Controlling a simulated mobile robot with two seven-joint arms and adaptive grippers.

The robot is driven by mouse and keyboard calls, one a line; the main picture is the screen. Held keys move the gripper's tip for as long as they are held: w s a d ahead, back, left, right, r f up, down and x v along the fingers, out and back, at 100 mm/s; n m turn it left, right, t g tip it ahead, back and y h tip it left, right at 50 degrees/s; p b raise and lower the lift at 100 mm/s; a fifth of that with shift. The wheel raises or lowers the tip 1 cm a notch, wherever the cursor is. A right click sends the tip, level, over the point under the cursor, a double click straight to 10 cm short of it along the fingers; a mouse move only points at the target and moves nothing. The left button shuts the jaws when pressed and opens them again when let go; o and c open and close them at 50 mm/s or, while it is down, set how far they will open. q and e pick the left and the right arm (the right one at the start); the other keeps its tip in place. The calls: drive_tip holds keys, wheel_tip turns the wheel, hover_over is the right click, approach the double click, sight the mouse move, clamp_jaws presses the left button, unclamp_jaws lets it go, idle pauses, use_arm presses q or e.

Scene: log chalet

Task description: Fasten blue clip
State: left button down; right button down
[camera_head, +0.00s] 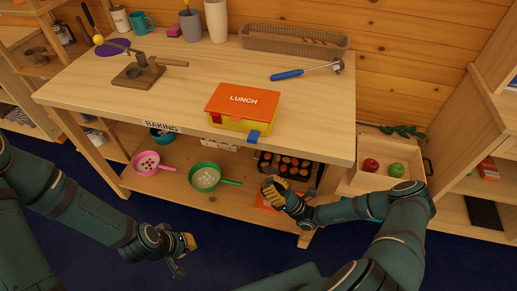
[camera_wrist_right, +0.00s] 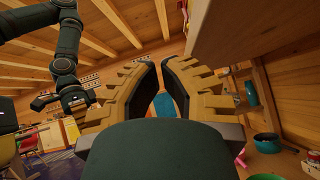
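The lunch box (camera_head: 243,104), with an orange lid marked LUNCH and a yellow body, stands near the front edge of the wooden table. The blue clip (camera_head: 254,136) hangs at its front right, angled outward from the box. A red clip (camera_head: 215,118) is at its front left and looks flat against the box.
A wooden press (camera_head: 139,73) and a blue-handled tool (camera_head: 305,71) lie on the table. A basket (camera_head: 293,41) is at the back. Pink (camera_head: 148,163) and green (camera_head: 206,177) pans and a muffin tray (camera_head: 284,168) occupy the lower shelf. The tabletop around the box is clear.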

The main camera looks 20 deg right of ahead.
sight(254, 137)
drive_tip(key=shift+w+d+m+t+h, duration=0.1)
drive_tip(key=shift+d+m+t+h, duration=0.2)
drive_tip(key=shift+d+t, duration=0.1)
drive_tip(key=s+d+r+x, duration=0.1)
drive_tip(key=r+x, duration=0.1)
drive_tip(key=x, duration=1)
drive_tip(key=shift+w+d+r, duration=0.15)
drive_tip(key=shift+w+r, duration=0.1)
drive_tip(key=shift+r, duration=0.05)
